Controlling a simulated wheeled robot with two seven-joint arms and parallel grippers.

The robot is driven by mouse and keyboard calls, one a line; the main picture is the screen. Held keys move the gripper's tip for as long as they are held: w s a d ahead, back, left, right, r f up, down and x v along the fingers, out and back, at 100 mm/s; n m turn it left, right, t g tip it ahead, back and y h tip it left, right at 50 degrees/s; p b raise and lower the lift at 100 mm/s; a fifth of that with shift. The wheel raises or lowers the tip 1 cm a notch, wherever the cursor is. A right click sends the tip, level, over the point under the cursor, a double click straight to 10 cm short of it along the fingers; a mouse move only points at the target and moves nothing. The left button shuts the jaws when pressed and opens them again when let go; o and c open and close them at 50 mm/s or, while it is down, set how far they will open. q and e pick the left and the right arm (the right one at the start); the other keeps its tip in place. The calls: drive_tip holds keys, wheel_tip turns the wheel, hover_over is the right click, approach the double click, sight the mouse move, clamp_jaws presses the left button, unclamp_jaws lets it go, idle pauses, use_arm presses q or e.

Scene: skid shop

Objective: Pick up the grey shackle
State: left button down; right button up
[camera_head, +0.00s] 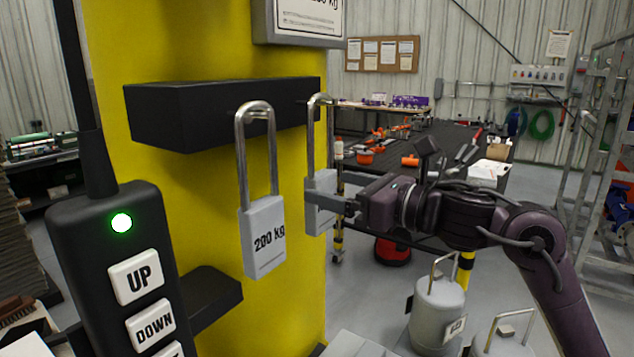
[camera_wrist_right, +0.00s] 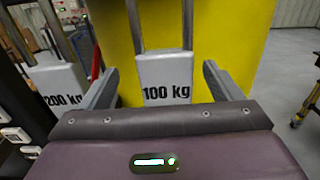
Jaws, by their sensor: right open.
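Two grey padlock-shaped shackles hang by metal loops at a black bracket (camera_head: 215,112) on a yellow column. One is marked 200 kg (camera_head: 264,252); it also shows at the left of the right wrist view (camera_wrist_right: 58,88). The other (camera_head: 320,184) reads 100 kg in the right wrist view (camera_wrist_right: 165,70). My right gripper (camera_head: 325,201) is at the 100 kg shackle's body. Its fingers are open, one on each side of that body, with gaps visible in the wrist view. The fingers partly cover this shackle in the head view. My left gripper is not in view.
A black pendant (camera_head: 108,240) with UP and DOWN buttons and a green light stands close at the left. A lower black ledge (camera_head: 212,297) juts from the column. A grey cylinder with a handle (camera_head: 437,310) stands below my right arm. A cluttered dark table (camera_head: 440,140) is behind.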

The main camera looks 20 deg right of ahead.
sight(327, 179)
drive_tip(key=shift+w+a+r+p, duration=0.25)
drive_tip(key=shift+w+p, duration=0.15)
drive_tip(key=shift+w, duration=0.1)
drive_tip(key=p+x, duration=0.2)
drive_tip(key=x, duration=0.1)
drive_tip(key=shift+w+d+r, duration=0.1)
drive_tip(key=shift+r, duration=0.05)
drive_tip(key=shift+w+a+f+p, duration=0.3)
drive_tip(key=shift+w+a, duration=0.3)
drive_tip(key=shift+w, duration=0.15)
drive_tip(key=c, duration=1)
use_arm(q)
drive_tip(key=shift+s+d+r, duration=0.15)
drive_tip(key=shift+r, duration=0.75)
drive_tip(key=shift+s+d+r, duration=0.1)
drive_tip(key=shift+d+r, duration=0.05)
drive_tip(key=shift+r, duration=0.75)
use_arm(e)
drive_tip(key=c, duration=0.5)
